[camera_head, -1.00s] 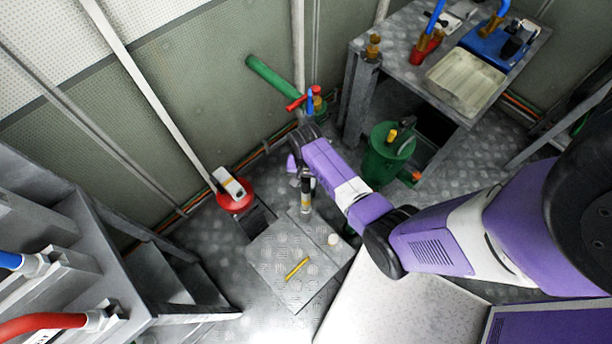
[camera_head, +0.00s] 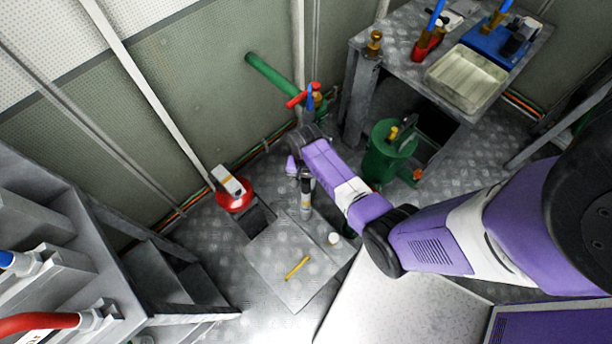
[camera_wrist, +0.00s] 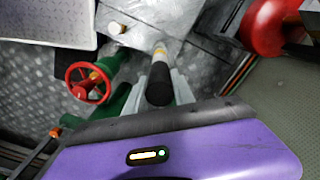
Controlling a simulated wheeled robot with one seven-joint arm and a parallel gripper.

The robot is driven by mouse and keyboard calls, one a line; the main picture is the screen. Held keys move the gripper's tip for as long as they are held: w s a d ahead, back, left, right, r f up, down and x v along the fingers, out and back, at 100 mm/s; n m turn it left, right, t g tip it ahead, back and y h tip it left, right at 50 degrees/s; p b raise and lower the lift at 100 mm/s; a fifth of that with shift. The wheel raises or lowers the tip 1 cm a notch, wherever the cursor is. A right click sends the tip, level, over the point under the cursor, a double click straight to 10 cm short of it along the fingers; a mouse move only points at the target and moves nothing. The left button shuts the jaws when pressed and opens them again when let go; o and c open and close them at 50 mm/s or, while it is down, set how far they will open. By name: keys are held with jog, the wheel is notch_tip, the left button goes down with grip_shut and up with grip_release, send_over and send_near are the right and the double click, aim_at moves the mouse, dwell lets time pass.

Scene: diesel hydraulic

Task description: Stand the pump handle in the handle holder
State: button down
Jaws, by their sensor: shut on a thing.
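The pump handle (camera_wrist: 158,84) has a black grip and a paler metal shaft with an orange-yellow band. My gripper (camera_wrist: 160,76) is shut on its black grip, with a grey finger on each side. In the head view the handle (camera_head: 306,198) hangs about upright under my gripper (camera_head: 306,181), at the back edge of a grey floor plate. I cannot tell whether its lower end touches anything. I cannot clearly make out the handle holder; it may be hidden below the handle.
A yellow stick (camera_head: 296,268) and a white cylinder (camera_head: 334,239) are on the plate. A red round base (camera_head: 235,203) stands at left, steps (camera_head: 165,275) further left. A green tank (camera_head: 385,160) and workbench (camera_head: 400,45) are at right. A red handwheel (camera_wrist: 88,82) shows in the wrist view.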

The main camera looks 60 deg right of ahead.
jog(key=shift+f, duration=0.3)
jog(key=c, duration=1)
grip_release()
notch_tip(320, 180, up, 8)
jog(key=shift+f+p, duration=0.1)
jog(key=shift+p, duration=0.3)
